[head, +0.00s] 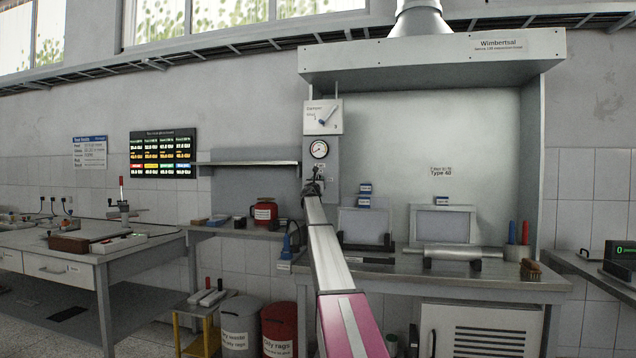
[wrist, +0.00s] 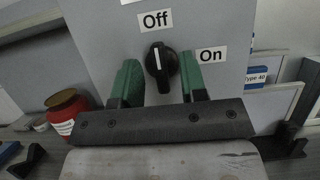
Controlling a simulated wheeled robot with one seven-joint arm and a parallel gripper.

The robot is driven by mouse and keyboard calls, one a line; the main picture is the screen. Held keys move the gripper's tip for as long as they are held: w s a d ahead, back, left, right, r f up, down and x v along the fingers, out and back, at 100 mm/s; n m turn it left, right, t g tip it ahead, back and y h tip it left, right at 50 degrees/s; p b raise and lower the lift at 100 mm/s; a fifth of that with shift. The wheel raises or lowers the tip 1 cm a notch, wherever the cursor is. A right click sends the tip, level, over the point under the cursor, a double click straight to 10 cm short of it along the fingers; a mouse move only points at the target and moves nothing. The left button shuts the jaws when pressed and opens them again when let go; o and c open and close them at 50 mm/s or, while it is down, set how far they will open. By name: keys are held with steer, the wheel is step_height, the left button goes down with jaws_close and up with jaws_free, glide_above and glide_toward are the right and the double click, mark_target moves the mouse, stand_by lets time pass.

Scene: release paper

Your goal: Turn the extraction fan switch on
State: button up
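The fan switch is a black rotary knob (wrist: 161,67) on a grey panel (wrist: 105,30), seen in the wrist view. Its white line points up, at the "Off" label (wrist: 156,20). The "On" label (wrist: 211,55) is to its right. My gripper (wrist: 159,62) is open, with one green finger on each side of the knob. Gaps show between the knob and both fingers, so it is not gripped. In the head view my gripper (head: 315,186) is at the lower part of the same panel (head: 334,172) and largely hides the knob.
Above the switch are a round gauge (head: 319,149) and a damper plate with a blue lever (head: 323,117). A red jar (wrist: 66,112) stands left of the panel, also seen on the bench in the head view (head: 265,211). The hood (head: 430,60) overhangs the bench (head: 460,272).

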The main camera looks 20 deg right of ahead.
steer(key=shift+w+d+r, duration=0.1)
steer(key=shift+w, duration=0.05)
jaws_close()
